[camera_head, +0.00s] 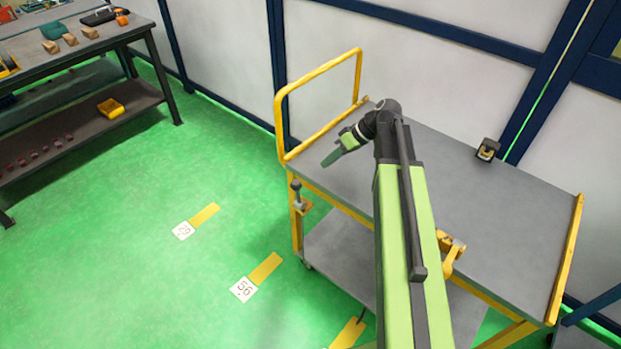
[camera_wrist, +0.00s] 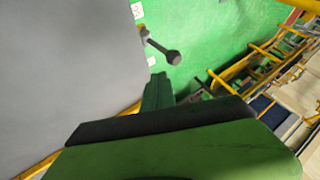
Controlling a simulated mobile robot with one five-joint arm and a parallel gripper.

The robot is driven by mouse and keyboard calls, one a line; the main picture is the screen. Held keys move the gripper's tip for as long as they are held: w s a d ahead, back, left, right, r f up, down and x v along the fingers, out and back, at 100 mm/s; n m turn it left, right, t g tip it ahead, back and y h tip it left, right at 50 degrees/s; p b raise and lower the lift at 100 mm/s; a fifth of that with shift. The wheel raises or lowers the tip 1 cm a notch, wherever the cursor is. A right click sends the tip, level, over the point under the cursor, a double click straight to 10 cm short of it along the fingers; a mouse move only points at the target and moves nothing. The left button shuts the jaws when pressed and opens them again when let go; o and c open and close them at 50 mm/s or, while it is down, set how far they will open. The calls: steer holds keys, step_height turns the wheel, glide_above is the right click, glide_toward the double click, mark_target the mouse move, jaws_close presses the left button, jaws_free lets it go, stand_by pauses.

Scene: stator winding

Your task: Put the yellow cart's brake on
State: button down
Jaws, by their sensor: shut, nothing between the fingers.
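The yellow cart has a grey top (camera_head: 475,200), a yellow push handle (camera_head: 318,75) and a lower shelf. A lever with a dark round knob (camera_head: 296,188) stands roughly upright on a yellow bracket at the cart's left corner, below the handle. This appears to be the brake lever. The knob shows in the wrist view (camera_wrist: 172,57), just beyond the top's edge. My gripper (camera_head: 329,161) is shut and empty above the cart top near its left edge. It also shows in the wrist view (camera_wrist: 158,82), apart from the knob.
A yellow fitting (camera_head: 451,252) is on the cart's near side. A dark workbench (camera_head: 80,48) stands at the left. Green floor with numbered markers (camera_head: 243,289) lies open left of the cart.

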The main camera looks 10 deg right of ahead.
mark_target(309, 178)
steer(key=b+x, duration=0.7)
steer(key=x, duration=0.2)
steer(key=shift+f, duration=0.25)
steer(key=shift+a+f+b, duration=0.2)
steer(key=shift+a+b, duration=0.1)
steer(key=shift+b, duration=0.1)
steer(key=shift+w, duration=0.1)
